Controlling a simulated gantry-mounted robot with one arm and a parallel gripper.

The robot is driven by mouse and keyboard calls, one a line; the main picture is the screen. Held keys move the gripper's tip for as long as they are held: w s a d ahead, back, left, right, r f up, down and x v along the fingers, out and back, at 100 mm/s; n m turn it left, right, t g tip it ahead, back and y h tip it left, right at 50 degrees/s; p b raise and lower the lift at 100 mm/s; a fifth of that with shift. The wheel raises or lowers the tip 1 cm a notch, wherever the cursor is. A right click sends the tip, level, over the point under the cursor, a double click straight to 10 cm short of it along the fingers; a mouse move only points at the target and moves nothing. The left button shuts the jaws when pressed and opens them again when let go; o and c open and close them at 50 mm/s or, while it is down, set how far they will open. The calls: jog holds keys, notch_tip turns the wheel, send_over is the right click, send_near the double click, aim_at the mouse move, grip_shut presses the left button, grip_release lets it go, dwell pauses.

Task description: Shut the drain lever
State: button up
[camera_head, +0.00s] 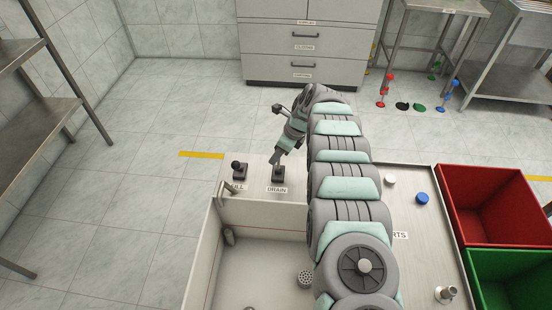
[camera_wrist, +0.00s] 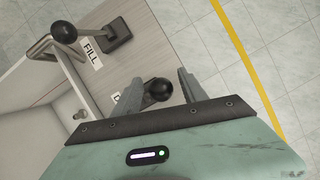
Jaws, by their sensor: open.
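The drain lever (camera_head: 279,175) stands on the pale ledge at the back of the basin, behind its DRAIN label (camera_head: 276,189). In the head view my gripper (camera_head: 275,160) hides its upper part. In the wrist view the lever's black ball knob (camera_wrist: 158,89) shows between the two grey fingers of my gripper (camera_wrist: 159,78). The fingers are open, one on each side of the knob, with a gap at least on the left. Whether the right finger touches it, I cannot tell. The lever's shaft and tilt are mostly hidden.
The fill lever (camera_head: 239,168), also in the wrist view (camera_wrist: 117,30), stands left of the drain lever. A bent metal spout (camera_wrist: 58,42) is close by. The basin wall (camera_head: 265,219) lies in front. Red (camera_head: 490,205) and green (camera_head: 512,276) bins stand right.

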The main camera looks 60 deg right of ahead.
jog(key=shift+b+x, duration=0.55)
jog(key=shift+x, duration=0.4)
jog(key=shift+w+d+r, duration=0.1)
jog(key=shift+c, duration=0.5)
grip_shut()
